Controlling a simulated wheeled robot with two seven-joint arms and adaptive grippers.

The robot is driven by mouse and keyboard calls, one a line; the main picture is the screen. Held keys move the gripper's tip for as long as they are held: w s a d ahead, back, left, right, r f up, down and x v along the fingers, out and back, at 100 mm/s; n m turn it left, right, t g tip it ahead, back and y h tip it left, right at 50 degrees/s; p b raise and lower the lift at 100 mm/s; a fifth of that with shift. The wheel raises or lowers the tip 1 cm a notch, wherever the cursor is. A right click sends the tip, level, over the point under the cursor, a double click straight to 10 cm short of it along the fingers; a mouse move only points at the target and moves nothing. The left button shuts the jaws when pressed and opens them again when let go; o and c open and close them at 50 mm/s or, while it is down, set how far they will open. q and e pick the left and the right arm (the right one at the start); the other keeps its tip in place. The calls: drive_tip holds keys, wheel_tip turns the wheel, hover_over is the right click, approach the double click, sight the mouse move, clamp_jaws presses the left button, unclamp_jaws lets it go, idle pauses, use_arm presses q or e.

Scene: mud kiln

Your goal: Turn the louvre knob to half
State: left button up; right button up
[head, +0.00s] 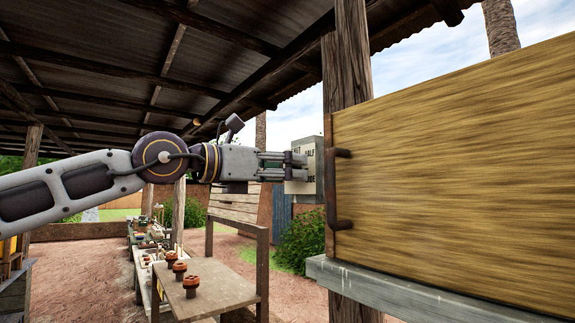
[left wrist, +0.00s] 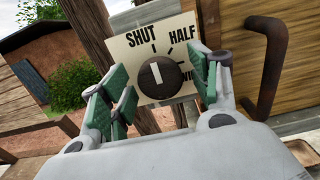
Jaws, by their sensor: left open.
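The louvre knob (left wrist: 160,78) is a dark round dial with a white pointer mark, in the middle of the left wrist view. It sits on a pale plate (left wrist: 120,45) lettered SHUT, HALF and a partly hidden third word. The white mark points up, roughly toward the SHUT tick. In the head view my left gripper (head: 297,165) is in front of the plate (head: 309,181), hiding the knob. My right gripper is not in view.
A large wooden panel (head: 450,160) with a dark handle (head: 338,190) stands just right of the plate. A wooden post (head: 347,70) rises behind. A low bench (head: 215,291) with several brown knobbed pieces stands below left. A grey ledge (head: 400,295) runs under the panel.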

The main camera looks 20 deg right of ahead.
use_arm(q)
drive_tip(key=shift+w+d, duration=0.1)
drive_tip(key=shift+d, duration=0.35)
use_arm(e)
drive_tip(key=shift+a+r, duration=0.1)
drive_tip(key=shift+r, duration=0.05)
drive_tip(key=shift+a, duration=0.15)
use_arm(q)
drive_tip(key=c, duration=1)
drive_tip(key=shift+c, duration=0.2)
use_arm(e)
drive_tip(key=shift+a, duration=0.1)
